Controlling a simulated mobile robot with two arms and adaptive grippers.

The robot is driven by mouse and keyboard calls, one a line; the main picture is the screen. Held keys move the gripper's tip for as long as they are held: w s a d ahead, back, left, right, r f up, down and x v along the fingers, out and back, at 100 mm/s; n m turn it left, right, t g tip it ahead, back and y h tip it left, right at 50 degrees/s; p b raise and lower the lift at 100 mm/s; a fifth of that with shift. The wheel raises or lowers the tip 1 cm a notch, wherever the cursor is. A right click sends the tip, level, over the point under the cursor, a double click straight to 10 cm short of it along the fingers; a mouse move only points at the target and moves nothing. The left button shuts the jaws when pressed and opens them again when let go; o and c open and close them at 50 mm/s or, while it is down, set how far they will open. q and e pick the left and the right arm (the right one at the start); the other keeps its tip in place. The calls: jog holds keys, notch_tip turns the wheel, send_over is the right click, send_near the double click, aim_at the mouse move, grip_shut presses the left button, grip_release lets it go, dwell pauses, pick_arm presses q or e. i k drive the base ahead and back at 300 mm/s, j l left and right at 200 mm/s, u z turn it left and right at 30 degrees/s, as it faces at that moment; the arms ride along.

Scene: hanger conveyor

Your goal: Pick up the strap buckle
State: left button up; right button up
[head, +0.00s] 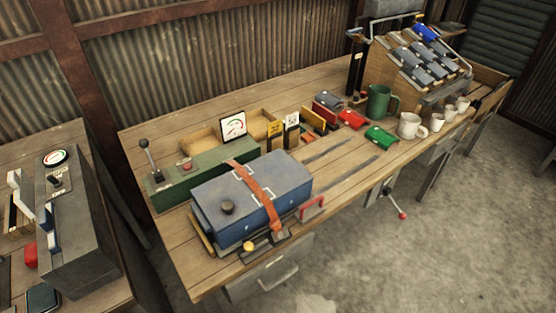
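A blue box (222,207) sits on the wooden workbench in the head view, with an orange strap (259,192) running over its lid and down its front side. At the strap's lower front end there is a small dark piece (279,236) that looks like the strap buckle; it is too small to make out clearly. A yellow knob (249,246) and a red handle (312,208) are close to it, at the front of the box. Neither of my grippers is in view.
A green control box (172,190) with a lever stands behind the blue box. Mugs, including a green one (379,101), and red and green items are farther right. A grey case (78,225) stands on the left table. Bare bench (345,175) lies right of the box.

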aim_at(280, 235)
jog(key=l+u, duration=0.35)
jog(key=l, duration=0.55)
jog(key=k+l+u, duration=0.1)
jog(key=l+u, duration=0.2)
jog(key=l, duration=0.6)
